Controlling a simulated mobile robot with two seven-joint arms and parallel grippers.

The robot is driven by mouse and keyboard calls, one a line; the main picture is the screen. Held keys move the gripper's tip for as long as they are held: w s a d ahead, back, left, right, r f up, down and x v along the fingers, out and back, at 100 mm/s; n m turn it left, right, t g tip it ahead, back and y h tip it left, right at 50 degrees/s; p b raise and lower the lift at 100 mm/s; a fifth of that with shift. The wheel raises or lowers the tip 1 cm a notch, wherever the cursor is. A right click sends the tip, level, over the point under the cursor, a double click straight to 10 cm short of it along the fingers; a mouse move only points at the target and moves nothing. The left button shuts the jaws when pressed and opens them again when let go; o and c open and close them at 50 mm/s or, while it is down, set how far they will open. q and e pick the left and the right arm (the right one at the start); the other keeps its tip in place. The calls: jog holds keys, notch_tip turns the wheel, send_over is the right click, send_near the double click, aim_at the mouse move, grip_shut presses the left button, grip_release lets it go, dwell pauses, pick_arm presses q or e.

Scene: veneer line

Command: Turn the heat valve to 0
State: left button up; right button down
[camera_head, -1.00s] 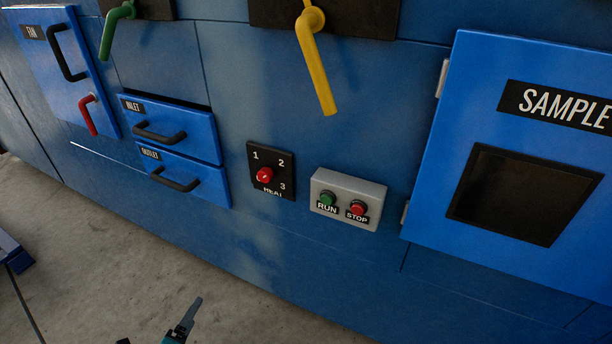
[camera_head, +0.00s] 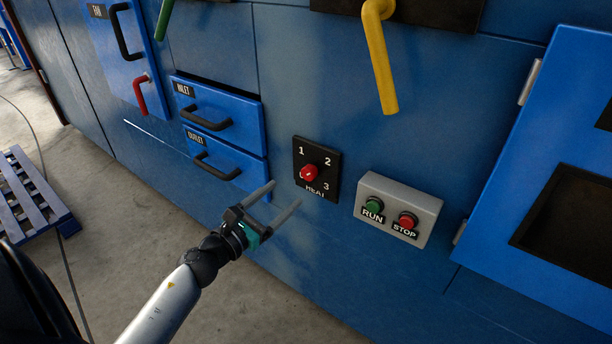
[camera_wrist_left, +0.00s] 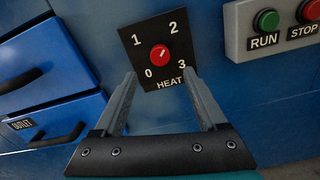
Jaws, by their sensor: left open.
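The heat valve is a red round knob (camera_head: 308,172) on a black square plate (camera_head: 330,158) marked 0, 1, 2, 3 and HEAT. In the left wrist view the knob (camera_wrist_left: 160,53) sits between 1, 2, 3 and 0. A small pale mark on it seems to point to the upper right, roughly toward 2. My left gripper (camera_head: 287,192) is open and empty, in front of the panel, just below and left of the knob. In the wrist view its fingers (camera_wrist_left: 160,72) point at the plate's lower part, apart from the knob. My right gripper is not in view.
A grey box with green RUN and red STOP buttons (camera_head: 398,208) is right of the plate. The INLET (camera_head: 218,105) and OUTLET (camera_head: 222,160) drawers with black handles stick out at left. A yellow lever (camera_head: 381,62) hangs above. A blue pallet (camera_head: 30,195) lies on the floor.

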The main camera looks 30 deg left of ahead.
aim_at(307, 175)
pick_arm(q)
jog(key=w, duration=0.9)
jog(key=shift+w+d, duration=0.1)
jog(key=shift+d, duration=0.25)
grip_shut()
